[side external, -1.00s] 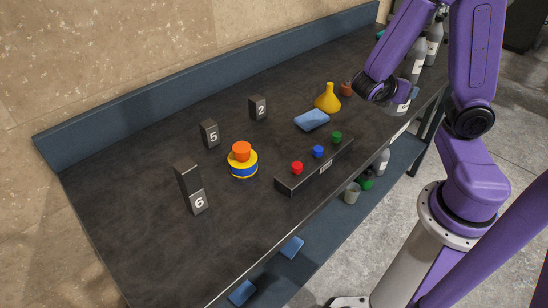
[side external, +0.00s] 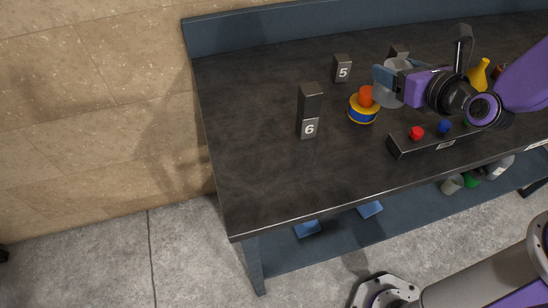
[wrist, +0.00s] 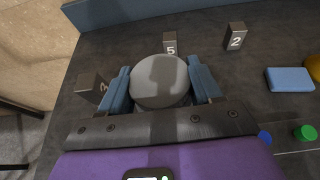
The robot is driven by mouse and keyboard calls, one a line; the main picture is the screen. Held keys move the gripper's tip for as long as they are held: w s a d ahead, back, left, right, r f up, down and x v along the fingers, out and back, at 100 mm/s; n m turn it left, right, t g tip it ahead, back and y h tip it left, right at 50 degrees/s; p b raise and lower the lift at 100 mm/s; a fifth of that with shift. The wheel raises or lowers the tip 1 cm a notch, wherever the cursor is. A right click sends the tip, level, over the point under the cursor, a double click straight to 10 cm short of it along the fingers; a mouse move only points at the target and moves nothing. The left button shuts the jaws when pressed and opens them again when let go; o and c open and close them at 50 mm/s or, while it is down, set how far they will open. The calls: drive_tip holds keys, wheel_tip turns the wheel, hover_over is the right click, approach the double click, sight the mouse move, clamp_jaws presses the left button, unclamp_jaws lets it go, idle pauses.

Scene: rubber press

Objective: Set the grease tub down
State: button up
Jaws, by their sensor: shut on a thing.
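My gripper (wrist: 161,84) is shut on a round grey tub, taken here as the grease tub (wrist: 160,77). The wrist view shows its flat round top between my two blue fingers. In the side view the tub (side external: 391,97) is partly hidden by a finger and sits above the dark bench top (side external: 260,170). It is close to the right of the blue and yellow can with an orange top (side external: 362,109). I cannot tell whether its bottom touches the bench.
Numbered blocks 5 (side external: 342,68) and 6 (side external: 310,110) stand left of my gripper; block 2 (wrist: 236,37) stands beyond it. A button box (side external: 432,144) lies in front. A blue sponge (wrist: 290,80) lies at right. The bench's left front is clear.

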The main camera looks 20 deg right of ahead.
drive_tip(key=s+a+n+g+y, duration=0.2)
drive_tip(key=s+a+n+y, duration=0.25)
drive_tip(key=a, duration=0.45)
drive_tip(key=s+a+n+g+y, duration=0.2)
drive_tip(key=s+a+n+y, duration=0.3)
drive_tip(key=a, duration=0.4)
drive_tip(key=shift+m, duration=0.35)
drive_tip(key=shift+w+a+f, duration=1.25)
drive_tip(key=shift+a+f, duration=0.55)
drive_tip(key=shift+f, duration=0.35)
drive_tip(key=shift+w+a+f, duration=1.25)
drive_tip(key=shift+a+f, duration=0.5)
drive_tip(key=shift+f, duration=0.35)
drive_tip(key=shift+w+a+f, duration=1.25)
drive_tip(key=shift+a+f, duration=0.55)
drive_tip(key=shift+f, duration=0.35)
drive_tip(key=o, duration=1.3)
drive_tip(key=shift+f, duration=0.15)
